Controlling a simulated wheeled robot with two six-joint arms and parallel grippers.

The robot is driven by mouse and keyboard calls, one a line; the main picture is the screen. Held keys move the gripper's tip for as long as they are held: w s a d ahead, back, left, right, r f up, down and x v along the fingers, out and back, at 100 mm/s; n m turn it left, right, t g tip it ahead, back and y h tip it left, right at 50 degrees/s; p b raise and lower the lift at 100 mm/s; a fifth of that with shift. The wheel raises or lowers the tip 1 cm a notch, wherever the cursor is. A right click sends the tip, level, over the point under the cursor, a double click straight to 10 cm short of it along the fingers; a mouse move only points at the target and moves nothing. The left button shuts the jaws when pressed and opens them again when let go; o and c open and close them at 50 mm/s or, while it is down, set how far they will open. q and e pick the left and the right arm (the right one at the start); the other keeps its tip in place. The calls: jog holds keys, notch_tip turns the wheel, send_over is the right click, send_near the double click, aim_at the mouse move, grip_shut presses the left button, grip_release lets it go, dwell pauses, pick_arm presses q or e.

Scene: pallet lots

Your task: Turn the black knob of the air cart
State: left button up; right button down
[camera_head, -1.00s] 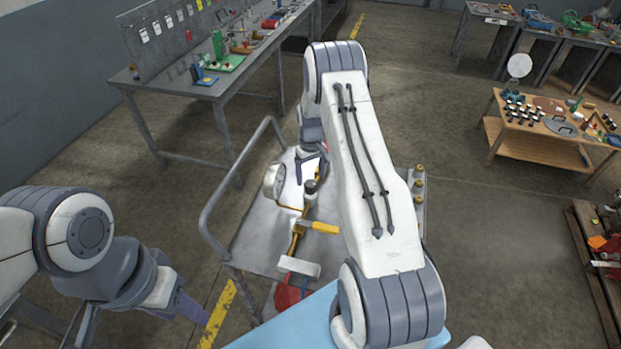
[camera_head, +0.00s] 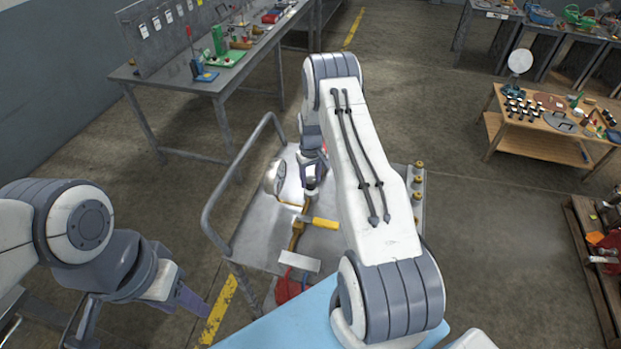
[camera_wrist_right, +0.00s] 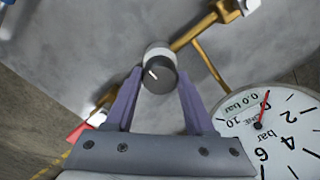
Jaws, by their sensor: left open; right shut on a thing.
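The black knob (camera_wrist_right: 159,76) is a round cap with a white mark, above a pale collar, on the air cart (camera_head: 255,225). My right gripper (camera_wrist_right: 157,82) is shut on the knob, one finger on each side in the right wrist view. In the head view, my right gripper (camera_head: 313,172) is small and partly hidden by its own arm. A round white gauge (camera_wrist_right: 285,135) is to the right of the knob in the wrist view, its red needle near the 0 end. My left gripper (camera_head: 192,302) is open and empty at the lower left, away from the cart's parts.
Brass pipework (camera_wrist_right: 208,62) runs beside the knob. A yellow lever (camera_head: 320,223), a white block (camera_head: 299,262) and a red part (camera_head: 288,291) are nearer on the cart. Brass fittings (camera_head: 418,195) line its right edge. A grey rail (camera_head: 236,170) bounds its left side.

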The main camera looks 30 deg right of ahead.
jog(key=shift+f+m+b, duration=0.15)
jog(key=shift+m+b, duration=0.95)
jog(key=shift+b, duration=0.05)
jog(key=m+b, duration=0.2)
jog(key=m, duration=0.1)
jog(key=shift+m+b, duration=0.3)
jog(key=m+b, duration=0.1)
jog(key=m, duration=0.1)
jog(key=shift+m, duration=0.3)
jog(key=shift+m+b, duration=0.8)
jog(key=shift+m, duration=0.8)
jog(key=shift+r, duration=0.2)
jog(key=shift+c, duration=1.3)
grip_release()
